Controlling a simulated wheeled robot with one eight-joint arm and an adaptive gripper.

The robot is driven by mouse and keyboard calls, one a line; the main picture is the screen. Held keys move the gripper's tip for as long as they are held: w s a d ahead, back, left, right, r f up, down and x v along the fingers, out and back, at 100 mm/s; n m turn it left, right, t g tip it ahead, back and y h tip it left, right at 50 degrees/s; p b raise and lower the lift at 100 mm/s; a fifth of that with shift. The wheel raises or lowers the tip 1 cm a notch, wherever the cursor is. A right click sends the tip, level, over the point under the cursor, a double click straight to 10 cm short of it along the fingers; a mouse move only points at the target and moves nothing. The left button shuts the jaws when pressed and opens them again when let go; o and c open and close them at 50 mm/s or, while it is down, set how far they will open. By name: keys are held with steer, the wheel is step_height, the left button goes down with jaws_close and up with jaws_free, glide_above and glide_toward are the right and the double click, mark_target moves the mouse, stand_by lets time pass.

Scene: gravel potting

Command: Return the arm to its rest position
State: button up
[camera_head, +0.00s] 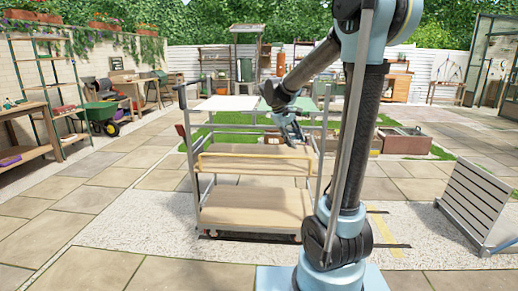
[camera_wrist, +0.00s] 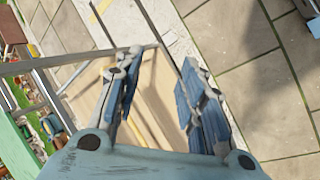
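My arm rises from its blue base at the lower right of the head view and bends over to the left. My gripper (camera_head: 292,132) hangs at its end, in front of or over the upper part of a wheeled trolley (camera_head: 255,207). In the wrist view my gripper (camera_wrist: 161,58) has its two blue-padded fingers apart, with nothing held between them. The trolley's wooden shelf (camera_wrist: 158,95) and metal rails show below and beyond the fingers. Whether the gripper touches the trolley cannot be told.
A slatted panel (camera_head: 474,205) stands at the right. A wooden bench (camera_head: 22,140) and a green wheelbarrow (camera_head: 102,115) are at the left. Brown planter boxes (camera_head: 407,142) lie behind my arm. Paving left of the trolley is clear.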

steer(key=s+d+f+m+y, duration=0.1)
steer(key=s+d+f+m, duration=0.15)
steer(key=s, duration=0.65)
steer(key=s+d+f+m+y, duration=0.1)
steer(key=s+d+f+y, duration=0.15)
steer(key=s, duration=0.75)
steer(key=s+a+f+m+y, duration=0.1)
steer(key=s+f+m, duration=0.2)
steer(key=s+f, duration=0.6)
steer(key=s, duration=0.4)
steer(key=shift+s+y, duration=0.15)
steer(key=shift+y, duration=0.2)
steer(key=shift+f+m, duration=0.1)
steer(key=shift+m, duration=0.15)
steer(key=shift+w+f, duration=0.2)
steer(key=shift+w, duration=0.25)
